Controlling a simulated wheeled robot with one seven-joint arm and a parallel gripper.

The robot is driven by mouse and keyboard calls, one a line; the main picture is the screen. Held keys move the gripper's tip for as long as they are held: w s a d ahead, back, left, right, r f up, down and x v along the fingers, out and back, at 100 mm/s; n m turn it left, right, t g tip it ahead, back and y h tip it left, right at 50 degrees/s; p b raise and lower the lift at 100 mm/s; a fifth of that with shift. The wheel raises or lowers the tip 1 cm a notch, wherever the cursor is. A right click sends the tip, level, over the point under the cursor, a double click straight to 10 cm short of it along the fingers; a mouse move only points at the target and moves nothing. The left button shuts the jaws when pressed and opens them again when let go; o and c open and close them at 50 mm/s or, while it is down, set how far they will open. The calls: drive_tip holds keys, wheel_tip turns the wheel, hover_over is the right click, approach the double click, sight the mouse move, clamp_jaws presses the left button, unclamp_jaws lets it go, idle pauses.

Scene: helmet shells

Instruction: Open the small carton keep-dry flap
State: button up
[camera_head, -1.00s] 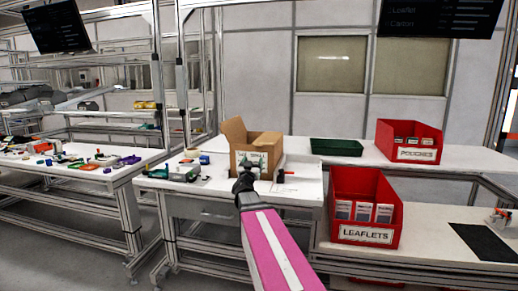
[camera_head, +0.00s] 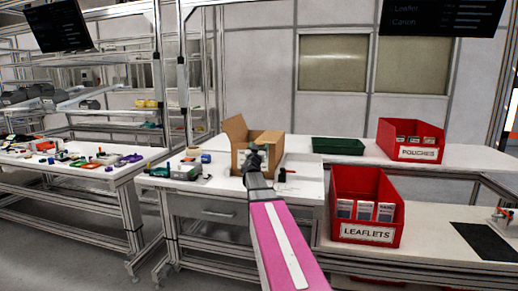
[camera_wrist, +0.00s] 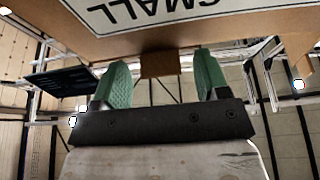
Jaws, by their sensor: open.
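The small carton (camera_head: 240,155) is a brown cardboard box on the white bench, with a flap (camera_head: 235,129) standing up and tilted outward at its left. In the wrist view, its panel (camera_wrist: 215,40) with an upside-down "SMALL" label fills the top. My gripper (camera_head: 257,150) is in front of the carton and covers most of its label. In the wrist view, my gripper (camera_wrist: 160,82) has its two green fingers apart. A small brown cardboard piece (camera_wrist: 160,64) shows between and beyond the fingertips; whether they touch it, I cannot tell.
A green tray (camera_head: 338,146) and a red pouches bin (camera_head: 412,153) stand to the right on the bench. A red leaflets bin (camera_head: 362,234) is nearer on the right. Small tools (camera_head: 182,171) lie left of the carton.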

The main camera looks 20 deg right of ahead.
clamp_jaws()
drive_tip(key=shift+r+m, duration=0.1)
drive_tip(key=shift+m, duration=0.2)
wheel_tip(320, 180, up, 2)
drive_tip(key=m+g+h, duration=0.1)
drive_tip(key=m, duration=0.1)
drive_tip(key=m+g+h, duration=0.1)
drive_tip(key=m, duration=0.1)
drive_tip(key=shift+r+m, duration=0.1)
drive_tip(key=shift+m, duration=0.2)
drive_tip(key=s+d+r+m+g, duration=0.2)
drive_tip(key=d+m+g, duration=0.1)
drive_tip(key=m, duration=0.7)
drive_tip(key=s+d+r+m+g+y, duration=0.1)
drive_tip(key=s+d+r+m+g, duration=0.2)
drive_tip(key=m, duration=0.8)
drive_tip(key=shift+s+d+r+g, duration=0.2)
drive_tip(key=shift+s+d+g, duration=0.15)
drive_tip(key=shift+d+g, duration=0.65)
drive_tip(key=shift+d, duration=0.15)
